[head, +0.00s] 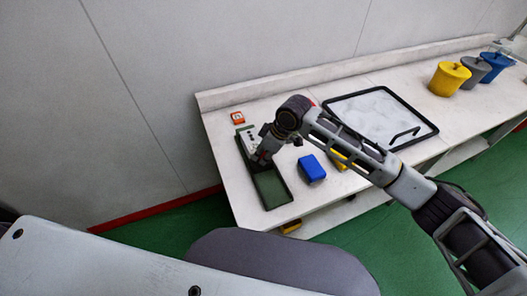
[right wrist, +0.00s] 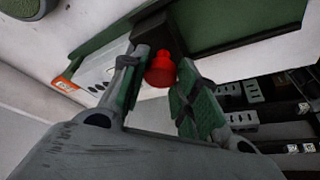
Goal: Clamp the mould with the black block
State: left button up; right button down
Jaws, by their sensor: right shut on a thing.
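A black-rimmed tray (head: 272,207) with a green floor lies at the left end of the white table. A pale block with dark holes, which looks like the mould (head: 247,136), sits at the tray's far end. It also shows in the right wrist view (right wrist: 97,70). My right gripper (head: 261,161) is low over the tray, just nearer than the mould. In the right wrist view my right gripper (right wrist: 162,75) is shut on the red knob (right wrist: 160,68) of the black block (right wrist: 154,32). Whether the block touches the mould is unclear. My left gripper is out of view.
A blue block (head: 312,168) lies right of the tray; a yellow one is partly behind my arm. A small orange item (head: 238,117) sits behind the tray.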

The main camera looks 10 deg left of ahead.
jog(key=c, duration=1.1)
grip_release()
jog(key=shift+w, duration=0.1)
jog(key=shift+r, duration=0.2)
jog(key=v, duration=1.1)
jog(key=shift+d+r, duration=0.15)
jog(key=shift+r, duration=0.15)
jog(key=shift+f, duration=0.1)
